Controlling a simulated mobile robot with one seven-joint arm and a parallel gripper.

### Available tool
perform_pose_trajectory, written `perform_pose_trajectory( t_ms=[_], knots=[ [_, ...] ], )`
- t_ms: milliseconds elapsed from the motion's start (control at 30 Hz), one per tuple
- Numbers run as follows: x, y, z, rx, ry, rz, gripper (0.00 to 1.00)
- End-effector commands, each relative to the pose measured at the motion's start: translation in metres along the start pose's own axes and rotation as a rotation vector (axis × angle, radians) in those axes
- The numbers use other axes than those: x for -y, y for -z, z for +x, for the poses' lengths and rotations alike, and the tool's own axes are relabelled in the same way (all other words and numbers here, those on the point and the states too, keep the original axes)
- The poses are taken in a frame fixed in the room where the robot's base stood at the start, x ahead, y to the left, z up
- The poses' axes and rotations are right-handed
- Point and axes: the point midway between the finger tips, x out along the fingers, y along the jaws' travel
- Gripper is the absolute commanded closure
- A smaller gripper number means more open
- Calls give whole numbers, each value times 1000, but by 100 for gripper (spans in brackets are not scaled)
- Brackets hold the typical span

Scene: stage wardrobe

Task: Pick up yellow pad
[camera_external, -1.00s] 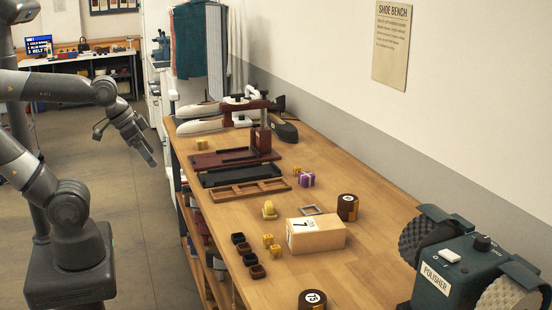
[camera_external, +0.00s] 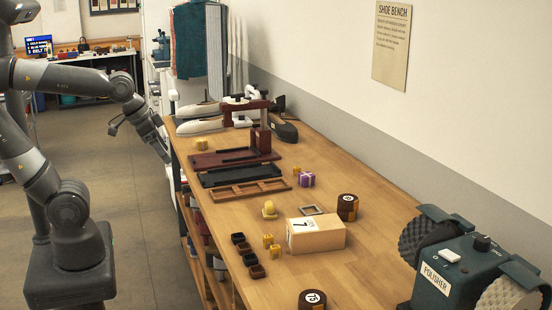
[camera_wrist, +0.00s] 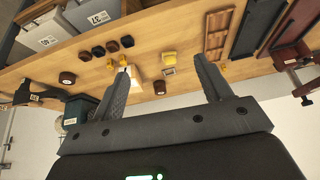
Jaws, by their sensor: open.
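A yellow pad-like piece with a rounded top (camera_external: 270,210) rests on the bench, left of the cardboard box; the wrist view shows it too (camera_wrist: 169,57). A separate yellow block (camera_external: 201,144) lies farther back, near the bench's left edge. I cannot tell for certain which one the task names. My gripper (camera_external: 165,157) is in the air just left of the bench's far part, apart from both. In the wrist view my gripper (camera_wrist: 163,63) has its fingers wide apart, with nothing held.
Small yellow cubes (camera_external: 267,240), dark cups (camera_external: 250,259), a cardboard box (camera_external: 317,236) and dark tins (camera_external: 347,207) stand nearby. A wooden divided tray (camera_external: 248,190), a black tray (camera_external: 240,175) and a red stand (camera_external: 225,158) lie behind. The polisher (camera_external: 450,265) occupies the front right.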

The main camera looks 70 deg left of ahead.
Motion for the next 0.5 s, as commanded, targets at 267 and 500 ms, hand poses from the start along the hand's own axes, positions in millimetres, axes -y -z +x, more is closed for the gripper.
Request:
perform_pose_trajectory(
  t_ms=[267, 500],
  knots=[
    [1, 71, 50, 37, -9, 58, 29],
    [2, 122, 108, 59, -33, 103, 29]
  ],
)
